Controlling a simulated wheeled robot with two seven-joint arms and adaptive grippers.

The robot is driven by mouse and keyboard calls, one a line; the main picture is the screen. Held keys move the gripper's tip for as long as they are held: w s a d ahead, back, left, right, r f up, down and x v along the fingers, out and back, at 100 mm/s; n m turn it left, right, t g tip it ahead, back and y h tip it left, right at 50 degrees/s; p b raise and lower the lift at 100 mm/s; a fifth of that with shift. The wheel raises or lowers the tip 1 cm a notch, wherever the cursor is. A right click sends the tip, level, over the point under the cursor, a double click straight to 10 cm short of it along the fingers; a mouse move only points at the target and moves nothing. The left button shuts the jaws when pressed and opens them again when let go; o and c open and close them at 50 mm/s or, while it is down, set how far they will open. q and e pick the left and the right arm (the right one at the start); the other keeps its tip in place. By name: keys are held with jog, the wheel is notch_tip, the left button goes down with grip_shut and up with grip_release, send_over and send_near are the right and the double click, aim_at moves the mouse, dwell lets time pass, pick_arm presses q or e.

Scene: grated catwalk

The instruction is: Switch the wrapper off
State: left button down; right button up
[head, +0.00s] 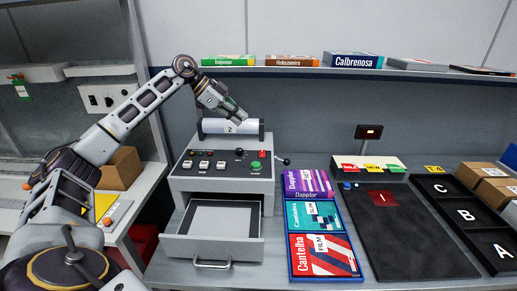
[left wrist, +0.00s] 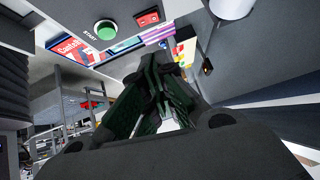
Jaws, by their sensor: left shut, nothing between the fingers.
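A red rocker switch (head: 262,154) sits at the panel's right rear. It also shows in the left wrist view (left wrist: 148,18), beside the green START button (left wrist: 105,30). That button is on the panel's right in the head view (head: 256,166). My left gripper (head: 240,119) is shut and empty, above the right end of the roll and apart from the switch. My right gripper is not in view.
The wrapper's front drawer (head: 212,250) is pulled out. A lever (head: 283,160) sticks out on its right side. Flat boxes (head: 313,215) lie in a blue tray to the right, beside a dark mat (head: 405,235). A shelf (head: 300,71) with boxes runs behind the arm.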

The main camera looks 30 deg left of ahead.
pick_arm(q)
jog(key=shift+w+f, duration=0.15)
jog(key=shift+f, duration=0.05)
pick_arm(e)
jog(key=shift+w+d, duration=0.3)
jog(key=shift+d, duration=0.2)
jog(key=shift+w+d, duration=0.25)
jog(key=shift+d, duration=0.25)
pick_arm(q)
jog(key=shift+d+f, duration=0.1)
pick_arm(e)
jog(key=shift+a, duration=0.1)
